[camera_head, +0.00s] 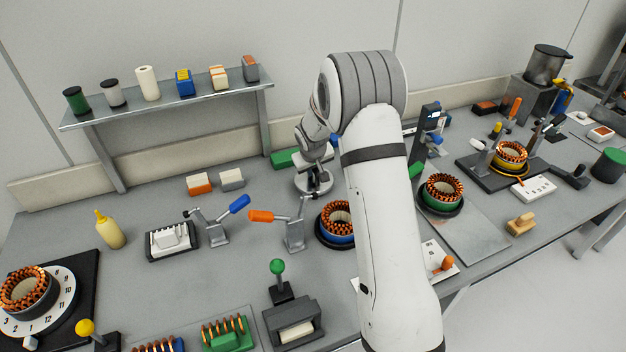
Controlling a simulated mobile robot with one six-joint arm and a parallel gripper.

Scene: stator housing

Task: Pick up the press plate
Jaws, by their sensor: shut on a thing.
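A round grey metal plate, which I take to be the press plate (300,184), is at the middle of the bench, just left of my forearm. My gripper (315,178) comes down over it from my wrist and is shut on it. The fingertips are small and dark here, so the exact grip spot is unclear. I cannot tell whether the plate touches the bench or hangs just above it.
A blue-based copper stator (337,222) stands just in front, partly behind my arm. An orange-handled clamp (293,230) and a blue-handled clamp (214,228) are to the left. A green box (284,158) lies behind. A shelf (170,104) stands at the back left.

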